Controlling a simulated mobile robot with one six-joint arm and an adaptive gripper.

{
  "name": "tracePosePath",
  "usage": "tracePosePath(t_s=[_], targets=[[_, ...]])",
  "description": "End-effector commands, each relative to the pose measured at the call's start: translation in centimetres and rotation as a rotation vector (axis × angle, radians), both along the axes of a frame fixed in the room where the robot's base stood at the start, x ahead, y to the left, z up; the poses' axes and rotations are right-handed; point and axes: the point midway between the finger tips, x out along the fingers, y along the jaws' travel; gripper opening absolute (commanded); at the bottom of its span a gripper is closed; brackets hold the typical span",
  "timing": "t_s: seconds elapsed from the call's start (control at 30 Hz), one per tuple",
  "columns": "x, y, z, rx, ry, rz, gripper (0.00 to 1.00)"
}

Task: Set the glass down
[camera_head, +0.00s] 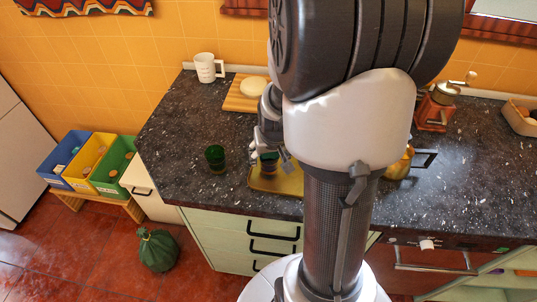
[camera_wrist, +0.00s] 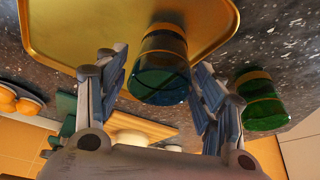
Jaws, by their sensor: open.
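A blue-teal glass with an amber band (camera_wrist: 160,72) stands on the gold tray (camera_wrist: 75,30). In the head view it is partly hidden by my arm (camera_head: 268,161), near the left part of the tray (camera_head: 285,184). My gripper (camera_wrist: 155,68) is open, with one finger on each side of this glass; I see gaps beside it in the wrist view. In the head view my gripper (camera_head: 270,150) is right over the tray, mostly blocked by my arm. A second, green glass (camera_head: 215,158) stands on the counter left of the tray; it also shows in the wrist view (camera_wrist: 262,105).
The dark speckled counter (camera_head: 190,120) has free room left of the tray. A white mug (camera_head: 206,68) and a wooden board (camera_head: 238,101) with a pale round item are behind. A gold pot (camera_head: 400,166) and a grinder (camera_head: 437,106) stand right of my arm.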

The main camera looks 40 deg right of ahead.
Motion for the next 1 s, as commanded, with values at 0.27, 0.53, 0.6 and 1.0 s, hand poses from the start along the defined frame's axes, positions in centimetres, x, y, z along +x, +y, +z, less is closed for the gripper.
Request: tracePosePath(t_s=[0.27, 0.53, 0.6, 1.0], targets=[[-1.9, 1.1, 6.0, -0.002, -0.003, 0.000, 0.63], [-2.8, 1.7, 8.0, 0.000, 0.000, 0.000, 0.63], [-2.9, 1.7, 8.0, 0.001, 0.001, 0.000, 0.63], [-2.8, 1.7, 8.0, 0.001, 0.000, 0.000, 0.63]])
